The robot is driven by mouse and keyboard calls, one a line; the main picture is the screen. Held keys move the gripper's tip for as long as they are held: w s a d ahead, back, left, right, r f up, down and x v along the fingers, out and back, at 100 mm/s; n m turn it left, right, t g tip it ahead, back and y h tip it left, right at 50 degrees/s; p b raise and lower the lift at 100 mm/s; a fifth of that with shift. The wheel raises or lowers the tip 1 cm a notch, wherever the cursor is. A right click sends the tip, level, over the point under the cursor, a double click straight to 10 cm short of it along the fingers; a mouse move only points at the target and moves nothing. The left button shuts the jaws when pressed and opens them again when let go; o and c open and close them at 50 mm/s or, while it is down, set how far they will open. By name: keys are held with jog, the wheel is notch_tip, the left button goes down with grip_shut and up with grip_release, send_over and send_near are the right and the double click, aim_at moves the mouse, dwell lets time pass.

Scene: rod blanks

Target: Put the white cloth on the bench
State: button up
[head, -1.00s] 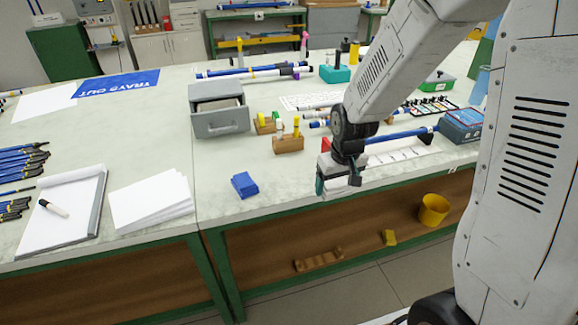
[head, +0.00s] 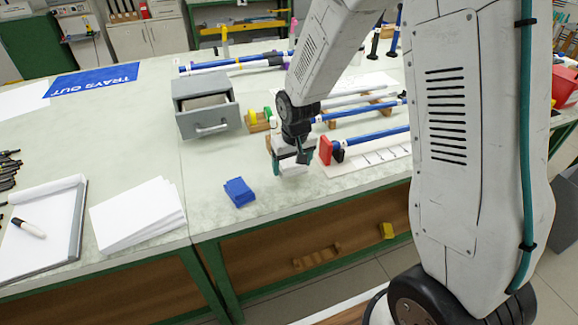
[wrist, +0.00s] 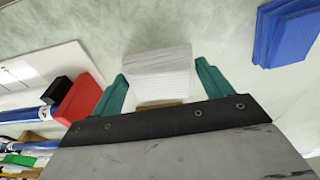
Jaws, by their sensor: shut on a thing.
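The white cloth (wrist: 158,70) is a small folded white block with layered edges. It sits between the two green fingers of my gripper (wrist: 161,76) in the wrist view. In the head view my gripper (head: 292,160) is shut on the cloth (head: 292,169), which shows just below the fingers. The cloth is over the front part of the pale bench top (head: 215,165). I cannot tell whether its underside touches the bench. The gripper hides part of the cloth.
A blue folded stack (head: 239,191) lies left of my gripper. A red block (head: 325,151) and blue rods (head: 370,142) are close on the right. A grey drawer box (head: 205,108) stands behind. White papers (head: 135,213) lie farther left. Bare bench shows around the blue stack.

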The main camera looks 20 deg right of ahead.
jog(key=shift+s+d+f, duration=0.1)
jog(key=shift+s+f, duration=0.05)
jog(key=shift+f, duration=0.3)
jog(key=shift+s+d+f, duration=0.1)
jog(key=shift+s+f, duration=0.05)
jog(key=shift+f, duration=0.25)
jog(key=shift+w+f, duration=0.1)
jog(key=shift+f, duration=0.2)
jog(key=shift+a, duration=0.1)
jog(key=o, duration=0.9)
jog(key=shift+f, duration=0.1)
jog(key=shift+o, duration=0.2)
